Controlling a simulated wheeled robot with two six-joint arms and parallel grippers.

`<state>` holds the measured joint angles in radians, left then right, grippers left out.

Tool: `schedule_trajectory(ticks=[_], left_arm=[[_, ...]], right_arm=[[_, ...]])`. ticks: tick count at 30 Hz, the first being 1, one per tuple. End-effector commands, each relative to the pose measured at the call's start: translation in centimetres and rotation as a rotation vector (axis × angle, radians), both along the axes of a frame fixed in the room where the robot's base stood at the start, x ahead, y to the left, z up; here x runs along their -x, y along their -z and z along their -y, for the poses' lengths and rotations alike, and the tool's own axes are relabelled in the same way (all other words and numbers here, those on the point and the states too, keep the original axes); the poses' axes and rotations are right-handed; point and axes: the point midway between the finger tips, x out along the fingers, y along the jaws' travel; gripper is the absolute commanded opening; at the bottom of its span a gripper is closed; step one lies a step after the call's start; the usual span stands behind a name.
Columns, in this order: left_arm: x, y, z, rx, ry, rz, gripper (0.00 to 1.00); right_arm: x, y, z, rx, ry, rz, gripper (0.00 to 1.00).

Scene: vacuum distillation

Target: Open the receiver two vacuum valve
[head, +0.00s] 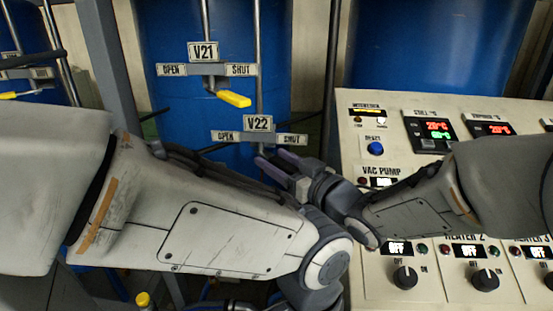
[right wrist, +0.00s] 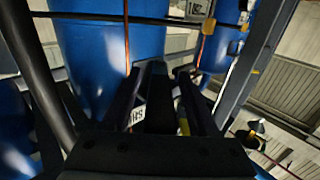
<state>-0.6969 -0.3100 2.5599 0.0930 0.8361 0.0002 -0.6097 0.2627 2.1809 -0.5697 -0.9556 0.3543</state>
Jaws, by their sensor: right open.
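The V22 valve plate (head: 258,138) is on a thin vertical pipe before a blue drum, with OPEN at left and SHUT at right. My right gripper (head: 268,160) is just below this plate in the head view, fingers apart. It hides the area where a V22 handle might be. In the right wrist view the fingers (right wrist: 168,72) are spread, with part of a SHUT label (right wrist: 137,116) and a small yellow piece (right wrist: 184,126) near them. I cannot tell whether they touch anything. My left gripper is not in view; its pale arm crosses the lower left.
Above, the V21 plate (head: 208,70) has a yellow handle (head: 234,99) pointing toward SHUT. A control panel (head: 390,168) with displays and knobs stands close on the right. A grey post (head: 108,62) rises at left. My two arms lie close together in the middle.

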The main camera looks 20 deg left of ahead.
Motion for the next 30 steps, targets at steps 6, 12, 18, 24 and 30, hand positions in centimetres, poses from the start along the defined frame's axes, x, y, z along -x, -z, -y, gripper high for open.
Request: schedule_trajectory(ticks=[6, 12, 18, 24, 30], left_arm=[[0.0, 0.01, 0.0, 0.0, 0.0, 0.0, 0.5], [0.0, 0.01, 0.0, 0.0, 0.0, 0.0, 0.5], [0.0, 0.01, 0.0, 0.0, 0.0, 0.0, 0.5], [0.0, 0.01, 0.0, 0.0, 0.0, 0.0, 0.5], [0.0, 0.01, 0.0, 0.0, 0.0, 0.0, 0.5]], right_arm=[[-0.05, 0.0, -0.07, 0.0, 0.0, 0.0, 0.6], [-0.05, 0.01, -0.05, 0.0, 0.0, 0.0, 0.0], [-0.05, 0.01, -0.04, 0.0, 0.0, 0.0, 0.0], [-0.03, 0.01, -0.04, 0.0, 0.0, 0.0, 0.0], [-0.04, 0.02, -0.03, 0.0, 0.0, 0.001, 0.0]])
